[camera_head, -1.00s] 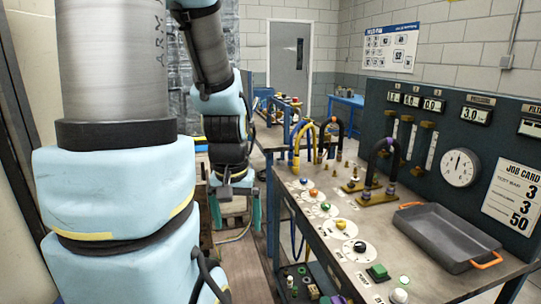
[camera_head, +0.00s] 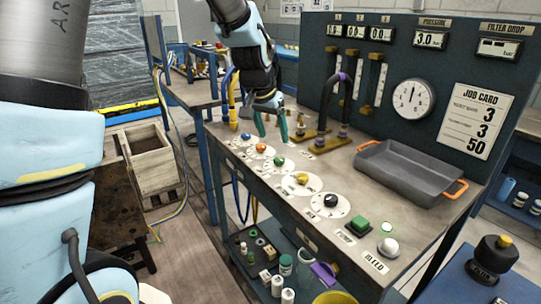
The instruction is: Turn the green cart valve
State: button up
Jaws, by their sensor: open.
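The green valve knob (camera_head: 279,162) sits on a round white dial on the front strip of the cart top. It stands in a row with a blue knob (camera_head: 246,137), an orange knob (camera_head: 261,148), a yellow knob (camera_head: 302,179) and a black knob (camera_head: 330,200). A square green button (camera_head: 360,228) is farther along the same edge. My gripper (camera_head: 271,130) hangs above the cart, fingers pointing down with a gap between them. It appears behind and above the green knob, apart from it, and holds nothing.
A grey tray (camera_head: 410,175) with orange handles lies on the right of the cart top (camera_head: 235,148). A black hose arch (camera_head: 337,85) rises behind the knobs. The gauge panel (camera_head: 375,60) stands at the back. A wooden crate (camera_head: 150,160) is on the floor at left.

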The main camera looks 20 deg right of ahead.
aim_at(279, 159)
jog(key=p+x, duration=0.1)
jog(key=x, duration=0.8)
jog(key=shift+w+f, duration=0.1)
jog(key=shift+f, duration=0.25)
jog(key=shift+c, duration=0.2)
grip_shut()
